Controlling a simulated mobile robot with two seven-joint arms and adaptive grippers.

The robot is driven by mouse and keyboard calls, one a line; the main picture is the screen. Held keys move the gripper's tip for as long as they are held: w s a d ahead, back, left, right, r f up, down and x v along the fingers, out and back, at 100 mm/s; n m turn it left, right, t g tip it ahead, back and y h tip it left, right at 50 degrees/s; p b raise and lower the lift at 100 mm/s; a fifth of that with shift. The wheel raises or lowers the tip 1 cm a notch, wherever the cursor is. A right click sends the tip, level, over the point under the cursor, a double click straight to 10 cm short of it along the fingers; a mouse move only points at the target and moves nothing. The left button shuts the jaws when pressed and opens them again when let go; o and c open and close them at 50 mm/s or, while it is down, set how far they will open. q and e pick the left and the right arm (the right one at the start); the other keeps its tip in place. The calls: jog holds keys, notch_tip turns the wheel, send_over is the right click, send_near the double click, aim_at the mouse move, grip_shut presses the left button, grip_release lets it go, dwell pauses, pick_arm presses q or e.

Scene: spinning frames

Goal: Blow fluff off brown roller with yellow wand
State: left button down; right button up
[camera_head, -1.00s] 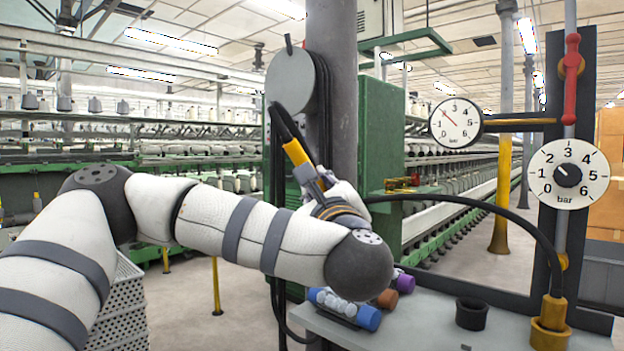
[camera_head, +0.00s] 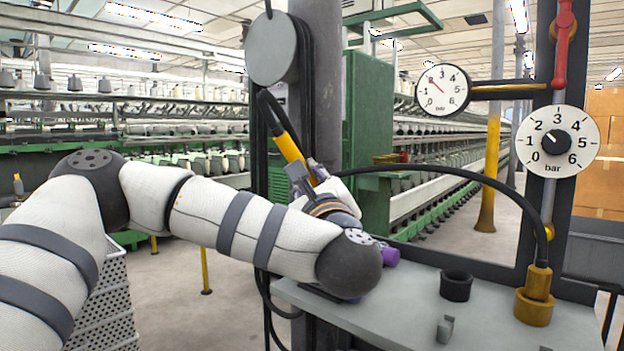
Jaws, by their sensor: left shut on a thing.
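My left gripper (camera_head: 316,181) is shut on the yellow wand (camera_head: 288,146), in front of the dark column. The wand tilts up to the left, and its black end (camera_head: 268,108) points away from the bench. My left wrist hangs low over the left end of the grey bench and hides most of the rollers. A purple roller end (camera_head: 390,256) shows just right of the wrist, and a bit of blue shows under it. The brown roller is hidden, so its fluff cannot be seen. My right gripper is not in view.
A black cup (camera_head: 456,286) and a small grey block (camera_head: 445,328) stand on the bench (camera_head: 395,312). A black hose arches to a brass fitting (camera_head: 535,300) at right. A pressure dial (camera_head: 557,142) and a gauge (camera_head: 442,91) hang above. A perforated crate (camera_head: 105,310) stands lower left.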

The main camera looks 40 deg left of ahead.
pick_arm(q)
jog(key=shift+a, duration=4.4)
jog(key=s+a+r+p, duration=0.2)
jog(key=s+r, duration=0.2)
jog(key=r, duration=0.4)
jog(key=shift+s+a, duration=0.2)
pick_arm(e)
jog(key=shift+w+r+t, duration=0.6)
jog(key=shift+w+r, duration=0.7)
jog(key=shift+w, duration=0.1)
